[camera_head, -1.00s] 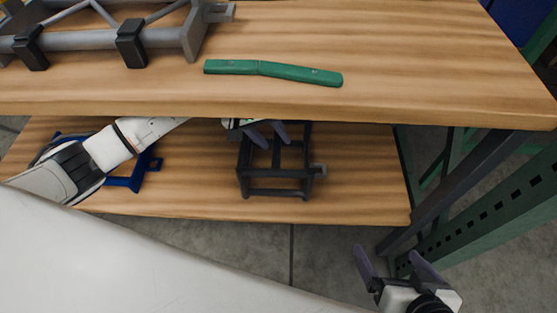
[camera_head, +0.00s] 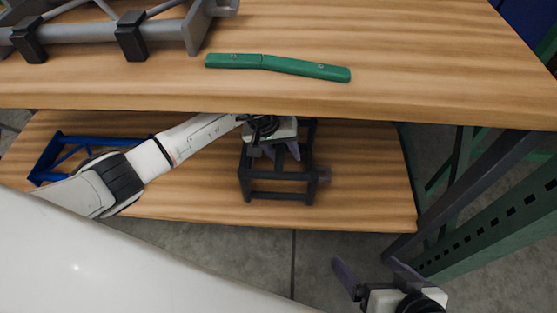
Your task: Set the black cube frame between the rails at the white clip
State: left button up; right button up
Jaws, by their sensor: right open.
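The black cube frame (camera_head: 278,198) stands upright on the lower wooden shelf, with a small grey tab on its right side. My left gripper (camera_head: 274,156) reaches in under the upper shelf and is over the frame's top. Its two purple fingers look apart, at or just inside the frame's upper opening; whether they touch a bar cannot be told. My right gripper (camera_head: 372,270) is open and empty at the lower right, in front of the lower shelf. No white clip is visible.
The upper wooden shelf (camera_head: 400,95) overhangs the lower shelf (camera_head: 370,190). On it are a green bar (camera_head: 285,66) and a grey rail structure (camera_head: 85,38) with black clamps. A blue frame (camera_head: 48,158) lies at lower left. A green upright (camera_head: 500,225) stands at right.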

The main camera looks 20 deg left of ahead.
pick_arm(q)
jog(key=shift+f+b, duration=0.25)
jog(key=shift+b, duration=0.2)
dwell(0.4)
grip_shut()
jog(key=shift+a, duration=0.2)
dwell(1.1)
jog(key=shift+w+r, duration=0.1)
